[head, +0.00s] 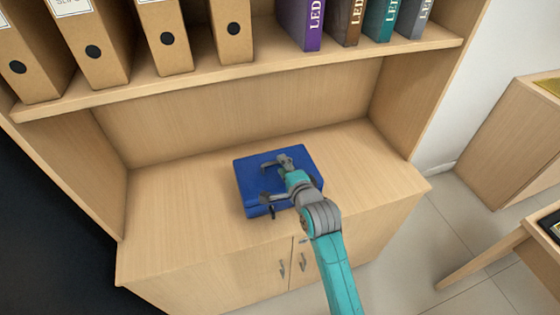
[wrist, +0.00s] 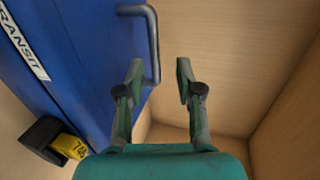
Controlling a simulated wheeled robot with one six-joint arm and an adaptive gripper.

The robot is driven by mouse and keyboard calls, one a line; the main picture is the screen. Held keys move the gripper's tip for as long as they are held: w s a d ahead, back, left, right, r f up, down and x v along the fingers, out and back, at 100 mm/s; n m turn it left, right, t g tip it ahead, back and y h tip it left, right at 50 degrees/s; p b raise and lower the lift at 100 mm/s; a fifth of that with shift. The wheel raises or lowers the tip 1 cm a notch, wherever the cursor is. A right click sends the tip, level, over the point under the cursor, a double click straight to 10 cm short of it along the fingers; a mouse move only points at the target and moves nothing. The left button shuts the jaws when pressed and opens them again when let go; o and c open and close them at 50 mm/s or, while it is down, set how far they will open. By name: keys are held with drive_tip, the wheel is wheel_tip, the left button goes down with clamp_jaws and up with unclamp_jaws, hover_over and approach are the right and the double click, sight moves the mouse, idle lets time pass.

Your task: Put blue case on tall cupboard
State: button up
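The blue case (head: 247,172) lies flat, or nearly so, on the lower wooden top (head: 175,215) of the tall cupboard. My gripper (head: 264,184) is over the case in the head view, with its fingers apart. In the wrist view the case (wrist: 75,70) fills the left side, with a white label reading TRANSIT (wrist: 22,42) and a grey bar handle (wrist: 153,40). My gripper (wrist: 160,72) is open there. The handle's lower end shows near the left fingertip, and no grip on it is visible. I cannot tell whether the fingers touch the case.
A shelf (head: 290,82) above holds brown file boxes (head: 160,35) at left and coloured ledgers (head: 300,25) at right. Cupboard doors with handles (head: 282,268) are below. Free top surface lies on both sides of the case. A yellow numbered tag (wrist: 70,146) shows by the case.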

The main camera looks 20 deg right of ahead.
drive_tip(key=v, duration=0.8)
drive_tip(key=s+f+n, duration=0.4)
drive_tip(key=s, duration=0.6)
drive_tip(key=s+f+n, duration=0.4)
drive_tip(key=s+f, duration=0.1)
drive_tip(key=s, duration=0.5)
drive_tip(key=s+r+n, duration=0.2)
drive_tip(key=s+n, duration=0.3)
drive_tip(key=s, duration=0.5)
drive_tip(key=s+r+n, duration=0.3)
drive_tip(key=s+n, duration=0.1)
drive_tip(key=s, duration=0.7)
drive_tip(key=shift+s+a+n+h, duration=0.15)
drive_tip(key=shift+a+n+h, duration=0.15)
drive_tip(key=shift+n, duration=0.1)
drive_tip(key=shift+r, duration=0.1)
